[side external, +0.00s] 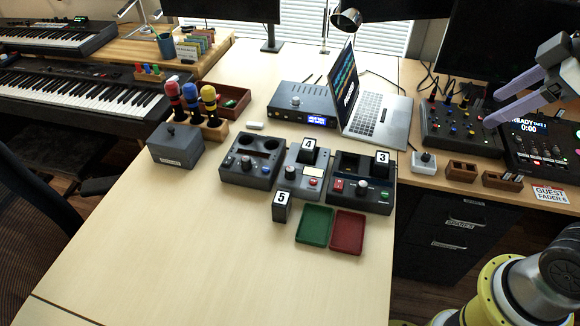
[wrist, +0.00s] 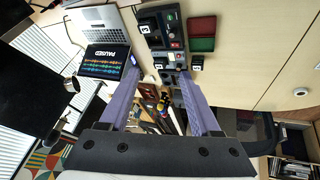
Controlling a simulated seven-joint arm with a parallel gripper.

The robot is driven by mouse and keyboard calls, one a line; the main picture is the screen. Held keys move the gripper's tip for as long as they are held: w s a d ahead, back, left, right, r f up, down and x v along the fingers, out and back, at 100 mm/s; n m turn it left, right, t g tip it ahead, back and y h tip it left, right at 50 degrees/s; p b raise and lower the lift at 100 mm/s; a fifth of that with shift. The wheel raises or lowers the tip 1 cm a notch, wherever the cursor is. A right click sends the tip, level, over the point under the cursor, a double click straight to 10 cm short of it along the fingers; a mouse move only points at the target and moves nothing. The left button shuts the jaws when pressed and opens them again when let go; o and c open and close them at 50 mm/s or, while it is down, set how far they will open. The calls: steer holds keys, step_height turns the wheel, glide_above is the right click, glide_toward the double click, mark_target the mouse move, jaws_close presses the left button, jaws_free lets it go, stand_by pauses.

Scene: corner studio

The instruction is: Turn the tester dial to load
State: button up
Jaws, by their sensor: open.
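Three dark grey control units stand in a row on the pale table. The left one (side external: 250,172) has two round wells and knobs. The middle one (side external: 293,183) holds block 4 (side external: 309,146) and has a dark knob (side external: 290,171) and a red button. The right one (side external: 347,164) holds block 3 (side external: 382,158) and has a red switch, a knob (side external: 361,189) and a green button. I cannot tell which is the tester or read any dial marks. My gripper (side external: 492,107) is open and empty, high at the right, apart from the units. Its lavender fingers also show in the wrist view (wrist: 158,68).
Block 5 (side external: 281,207), a green tray (side external: 314,226) and a red tray (side external: 347,232) lie in front of the units. A laptop (side external: 378,118) and a display box (side external: 305,103) stand behind. A mixer (side external: 455,128) sits below my fingers. The front left table is clear.

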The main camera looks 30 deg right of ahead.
steer(key=w+a+r+n+g, duration=0.1)
steer(key=w+r+n, duration=0.1)
steer(key=w, duration=0.4)
steer(key=w+a+r+n, duration=0.2)
steer(key=w+n, duration=0.1)
steer(key=w, duration=0.3)
steer(key=n+g, duration=0.5)
steer(key=n, duration=0.1)
glide_above(290, 169)
step_height(290, 169, down, 25)
step_height(290, 169, down, 13)
steer(key=shift+f, duration=0.1)
jaws_close()
